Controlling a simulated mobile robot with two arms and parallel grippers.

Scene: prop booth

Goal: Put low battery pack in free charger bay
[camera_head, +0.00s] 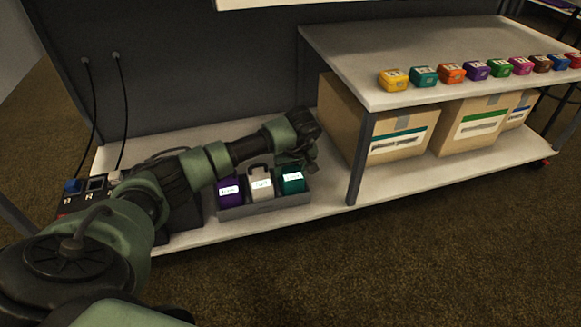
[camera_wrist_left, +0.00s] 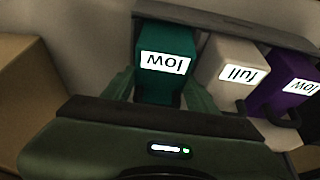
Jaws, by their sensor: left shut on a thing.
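A teal battery pack (camera_head: 292,183) labelled "low" stands at the right end of a grey tray (camera_head: 262,208) on the lower shelf; it also shows in the left wrist view (camera_wrist_left: 166,42). My left gripper (camera_head: 300,165) is over it and shut on it, with a green finger on each side in the wrist view. A white pack (camera_head: 260,181) labelled "full" and a purple pack (camera_head: 229,190) labelled "low" stand beside it. The charger (camera_head: 88,203) is at the far left, with a blue and a pale item on it and a dark square between them. My arm partly hides it.
Cardboard boxes (camera_head: 372,135) stand on the shelf to the right, beyond a table leg (camera_head: 360,160). The raised table (camera_head: 420,60) carries a row of small coloured boxes. Two black cables (camera_head: 122,110) hang from the back panel to the charger.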

